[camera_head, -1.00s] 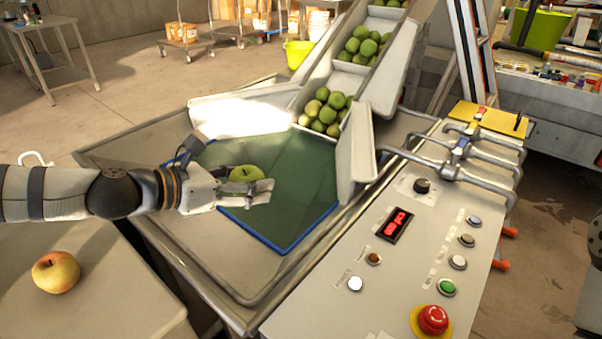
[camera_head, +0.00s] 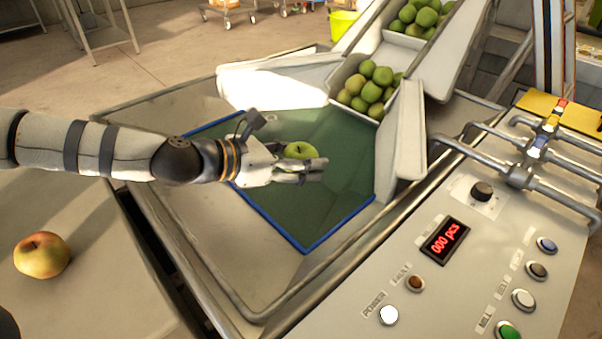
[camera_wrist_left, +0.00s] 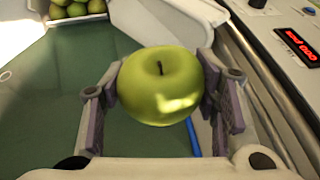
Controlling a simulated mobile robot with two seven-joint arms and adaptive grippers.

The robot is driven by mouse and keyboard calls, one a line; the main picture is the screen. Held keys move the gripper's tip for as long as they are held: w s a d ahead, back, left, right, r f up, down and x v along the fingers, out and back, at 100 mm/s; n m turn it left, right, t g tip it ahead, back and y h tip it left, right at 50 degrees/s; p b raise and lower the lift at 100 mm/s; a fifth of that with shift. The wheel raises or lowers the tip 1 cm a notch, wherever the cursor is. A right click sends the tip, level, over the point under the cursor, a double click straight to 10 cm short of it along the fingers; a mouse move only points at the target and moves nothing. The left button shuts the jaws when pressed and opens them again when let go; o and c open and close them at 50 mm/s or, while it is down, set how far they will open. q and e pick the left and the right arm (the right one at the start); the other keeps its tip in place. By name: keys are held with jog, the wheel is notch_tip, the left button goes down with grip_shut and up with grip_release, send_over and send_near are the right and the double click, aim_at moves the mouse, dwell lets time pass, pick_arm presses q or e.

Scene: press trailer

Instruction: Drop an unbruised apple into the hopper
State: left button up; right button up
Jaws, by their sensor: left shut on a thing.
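A green apple (camera_head: 299,150) is held in my left gripper (camera_head: 318,168), above the dark green blue-edged panel (camera_head: 325,215) of the machine's tray. In the left wrist view the apple (camera_wrist_left: 160,85) sits between both finger pads, stem up. Its skin looks smooth with a bright glare patch; I see no bruise on this side. Behind the panel, an inclined chute (camera_head: 408,110) with white side walls holds several green apples (camera_head: 368,85). I cannot tell which part is called the hopper. A yellow-red apple (camera_head: 41,255) rests on the table at left. My right gripper is out of view.
A control panel (camera_head: 470,270) with buttons and a red display stands at right. Bent metal pipes (camera_head: 525,160) stick up behind its display. White guide walls (camera_head: 280,85) flank the chute's foot. The panel beyond my gripper is clear up to the chute.

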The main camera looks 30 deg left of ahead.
pick_arm(q)
jog(key=shift+r, duration=0.15)
jog(key=o, duration=1.3)
jog(key=v, duration=0.2)
jog(key=shift+s+a+r, duration=0.15)
jog(key=shift+a+r, duration=0.05)
jog(key=shift+s+a, duration=0.95)
jog(key=shift+s, duration=0.9)
jog(key=shift+s+a, duration=1)
jog(key=shift+s, duration=0.8)
jog(key=shift+s+a, duration=0.95)
jog(key=shift+s, duration=0.9)
jog(key=shift+f, duration=0.1)
